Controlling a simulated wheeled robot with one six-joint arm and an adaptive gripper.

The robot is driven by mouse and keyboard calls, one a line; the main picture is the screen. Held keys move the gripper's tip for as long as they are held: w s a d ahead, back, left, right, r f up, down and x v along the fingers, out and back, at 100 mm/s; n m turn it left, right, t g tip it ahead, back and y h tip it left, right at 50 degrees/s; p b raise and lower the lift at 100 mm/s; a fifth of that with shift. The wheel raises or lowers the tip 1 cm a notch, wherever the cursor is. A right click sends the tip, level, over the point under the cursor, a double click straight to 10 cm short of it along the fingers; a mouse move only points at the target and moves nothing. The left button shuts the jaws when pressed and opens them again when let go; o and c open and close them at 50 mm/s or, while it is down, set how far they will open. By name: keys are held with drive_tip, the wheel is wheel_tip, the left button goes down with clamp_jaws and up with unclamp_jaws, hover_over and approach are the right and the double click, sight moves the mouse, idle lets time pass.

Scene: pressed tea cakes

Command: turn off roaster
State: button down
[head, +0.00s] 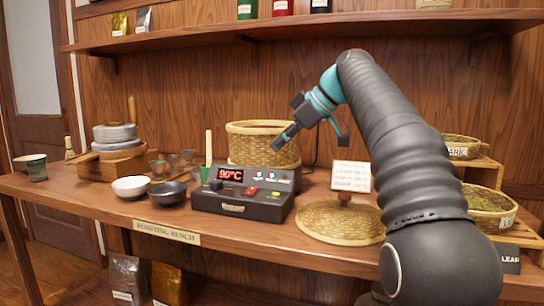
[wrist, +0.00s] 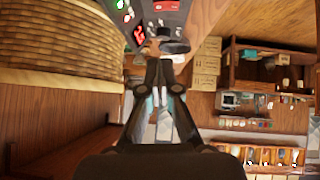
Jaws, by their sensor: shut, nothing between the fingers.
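The roaster is probably the black control box (head: 243,207) on the bench in the head view, with a lit red 90°C display (head: 230,174). A red switch (head: 251,191), a dark knob and small labelled lights are on its sloped top. Part of its panel (wrist: 168,20) shows at the top of the wrist view, with a green light and red digits. My gripper (head: 279,145) is above the box's back right part, in front of a woven basket (head: 250,131), apart from the panel. Its fingers are shut and empty, and they also show in the wrist view (wrist: 158,72).
A white bowl (head: 131,187) and a dark bowl (head: 167,193) stand left of the box. A small sign (head: 351,177) and a round woven mat (head: 326,228) are on the right. A shelf (head: 300,25) runs above. Labelled baskets (head: 490,220) stand at far right.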

hover_over(251, 188)
drive_tip(key=s+d, duration=0.2)
wheel_tip(251, 188, down, 6)
drive_tip(key=shift+w+d+r, duration=0.1)
drive_tip(key=shift+r, duration=0.05)
drive_tip(key=f, duration=0.1)
drive_tip(key=f+b, duration=0.1)
drive_tip(key=f, duration=0.1)
drive_tip(key=shift+w+f, duration=0.1)
drive_tip(key=shift+w, duration=0.2)
drive_tip(key=shift+w+f, duration=0.1)
drive_tip(key=shift+f, duration=0.55)
drive_tip(key=shift+w+f+b, duration=0.1)
drive_tip(key=shift+f+b, duration=0.2)
